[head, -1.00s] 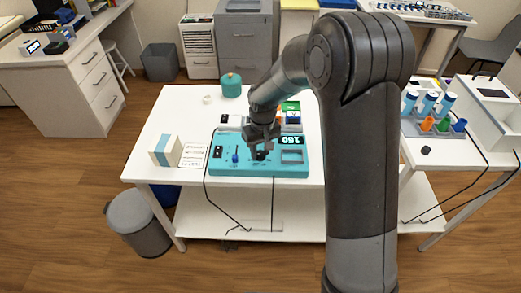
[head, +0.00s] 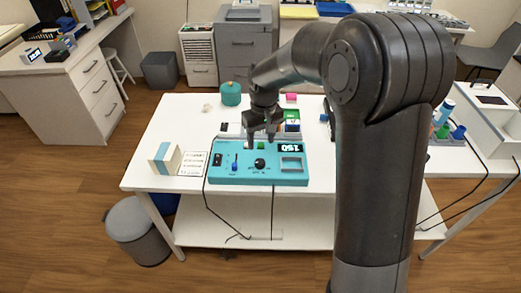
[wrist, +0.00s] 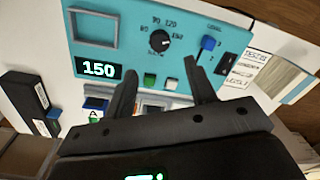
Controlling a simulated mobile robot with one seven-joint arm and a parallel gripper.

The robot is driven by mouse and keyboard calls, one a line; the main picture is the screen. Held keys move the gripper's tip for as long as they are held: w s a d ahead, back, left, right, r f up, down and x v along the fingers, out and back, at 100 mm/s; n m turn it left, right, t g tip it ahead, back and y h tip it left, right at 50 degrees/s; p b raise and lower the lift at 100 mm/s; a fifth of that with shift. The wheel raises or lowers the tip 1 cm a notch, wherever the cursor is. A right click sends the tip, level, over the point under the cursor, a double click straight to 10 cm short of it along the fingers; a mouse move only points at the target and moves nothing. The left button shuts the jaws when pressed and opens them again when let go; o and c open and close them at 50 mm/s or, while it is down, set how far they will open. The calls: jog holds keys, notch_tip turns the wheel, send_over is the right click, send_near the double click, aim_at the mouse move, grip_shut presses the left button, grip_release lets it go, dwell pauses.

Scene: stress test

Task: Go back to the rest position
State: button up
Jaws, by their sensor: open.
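My gripper (head: 262,138) is open and empty, above the back edge of a teal control box on the white table. In the wrist view its two dark fingers (wrist: 162,88) stand apart over the box's edge. The teal box (head: 225,178) has a black round knob (head: 260,163), a blue lever (head: 235,167), a black switch (head: 217,159) and a display (head: 292,148) reading 150. The wrist view shows the knob (wrist: 160,40), the blue-topped lever (wrist: 208,43) and the display (wrist: 99,69). Nothing is between the fingers.
A teal canister (head: 231,94) stands at the table's back. Small colored boxes (head: 292,121) stand behind the teal box. A white and blue box (head: 165,158) and a printed card (head: 192,163) lie at left. The table's left back (head: 180,115) is clear.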

notch_tip(320, 180, up, 2)
dwell(0.5)
jog(key=s+d+r+m+t, duration=0.3)
jog(key=s+d+r, duration=0.6)
jog(key=s+r, duration=0.15)
jog(key=s+d+r+m+t, duration=0.1)
jog(key=s+d, duration=0.2)
jog(key=s, duration=0.4)
jog(key=s+d+r+m+t, duration=0.1)
jog(key=s+d, duration=0.3)
jog(key=s, duration=0.4)
jog(key=shift+s+d+r+m+t+h, duration=0.3)
jog(key=shift+r+m+t, duration=0.1)
jog(key=shift+c, duration=0.4)
dwell(1.3)
